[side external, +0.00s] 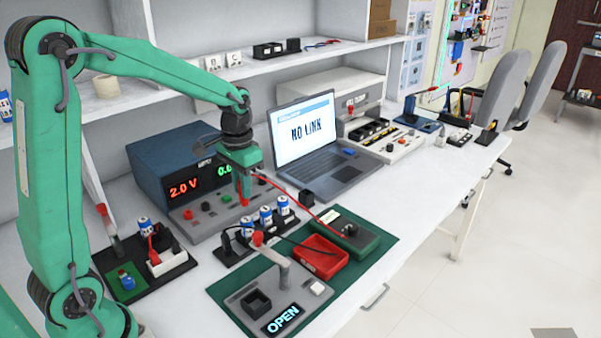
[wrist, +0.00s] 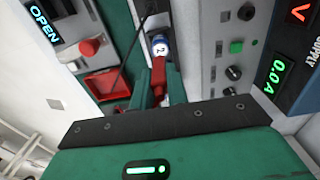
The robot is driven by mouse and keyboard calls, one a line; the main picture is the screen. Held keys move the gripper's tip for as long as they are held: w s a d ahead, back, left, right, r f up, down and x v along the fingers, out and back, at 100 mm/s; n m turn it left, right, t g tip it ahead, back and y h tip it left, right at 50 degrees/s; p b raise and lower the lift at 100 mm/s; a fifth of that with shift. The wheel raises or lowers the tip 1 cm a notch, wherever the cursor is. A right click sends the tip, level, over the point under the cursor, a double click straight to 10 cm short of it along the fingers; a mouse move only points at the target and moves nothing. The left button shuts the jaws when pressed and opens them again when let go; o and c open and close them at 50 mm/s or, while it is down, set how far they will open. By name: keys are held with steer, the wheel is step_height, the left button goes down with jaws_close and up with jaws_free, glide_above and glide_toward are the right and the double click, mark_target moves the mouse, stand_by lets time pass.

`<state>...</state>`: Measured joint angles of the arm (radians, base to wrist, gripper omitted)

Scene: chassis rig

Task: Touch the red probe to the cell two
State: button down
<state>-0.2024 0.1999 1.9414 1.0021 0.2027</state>
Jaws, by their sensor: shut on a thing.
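My gripper (side external: 242,180) is shut on the red probe (side external: 244,201) and holds it tip-down by the cell rack (side external: 232,257). A red lead runs from it to the right. Several blue-and-white cells (side external: 266,215) stand upright in the rack. In the wrist view my gripper (wrist: 158,92) holds the red probe (wrist: 158,74) between its fingers. The cell marked 2 (wrist: 159,47) shows just past the probe's tip. The tip looks close to it, but I cannot tell whether they touch. The other cells are mostly hidden in the wrist view.
A power supply (side external: 165,160) stands behind the rack, with a control panel (side external: 205,222) before it. A meter (side external: 345,232), a red tray (side external: 321,257) and an "OPEN" fixture (side external: 262,300) sit on the green mat (side external: 378,248). A laptop (side external: 315,140) stands to the right.

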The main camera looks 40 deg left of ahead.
steer(key=shift+f, duration=1.05)
steer(key=shift+f, duration=0.4)
stand_by(0.7)
steer(key=shift+r, duration=0.1)
stand_by(0.8)
steer(key=shift+r, duration=2.95)
